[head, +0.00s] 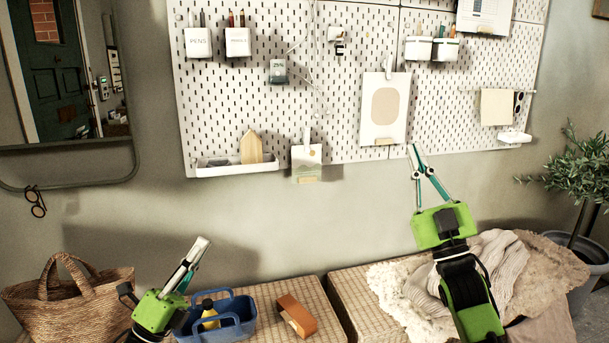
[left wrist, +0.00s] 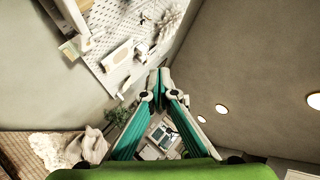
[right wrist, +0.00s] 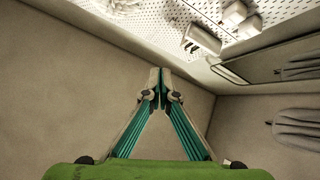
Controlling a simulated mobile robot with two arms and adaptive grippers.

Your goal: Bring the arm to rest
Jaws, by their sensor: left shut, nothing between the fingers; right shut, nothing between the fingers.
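My left gripper (head: 204,243) is raised in front of the wall at the lower left of the head view, above the blue caddy. Its fingers (left wrist: 160,76) meet at the tips in the left wrist view, with nothing between them. My right gripper (head: 414,150) points up in front of the lower edge of the pegboard in the head view. Its fingers (right wrist: 160,76) are also closed together and empty in the right wrist view.
A blue caddy (head: 240,327) holding something yellow, and an orange-brown block (head: 296,316), are on the woven bench (head: 318,300). A wicker basket (head: 70,300) stands left. Pale cloths (head: 500,265) lie behind my right arm. The pegboard (head: 260,110) carries cups and cards; a plant (head: 570,175) stands right.

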